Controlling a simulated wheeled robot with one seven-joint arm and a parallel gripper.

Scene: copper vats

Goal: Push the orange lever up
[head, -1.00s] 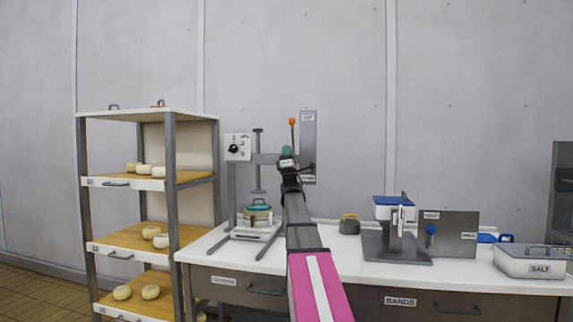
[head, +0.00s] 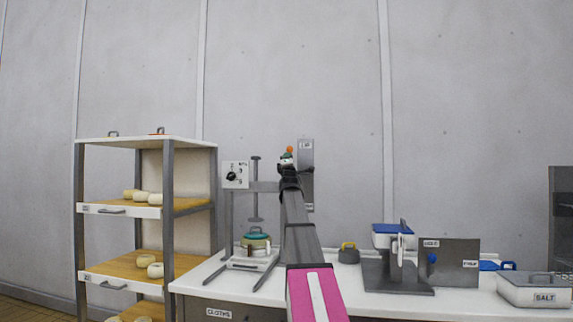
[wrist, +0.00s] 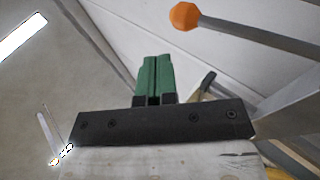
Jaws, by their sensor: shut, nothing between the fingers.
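The orange lever knob (head: 290,149) shows just above my gripper in the head view, in front of a grey upright plate (head: 306,172). In the wrist view the knob (wrist: 184,16) is at the top, on a grey rod running to the right. My gripper (head: 287,156) has green fingers, pressed together and empty. In the wrist view the fingers (wrist: 153,62) point up the picture, a little below and left of the knob, with a visible gap in the picture. My gripper and arm hide the lower part of the lever in the head view.
A press frame with a pot (head: 256,241) stands left of my arm. A weight with a yellow handle (head: 348,253), a blue-topped device (head: 392,233) and a salt box (head: 535,289) are on the white counter. A cheese rack (head: 168,230) stands at the left.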

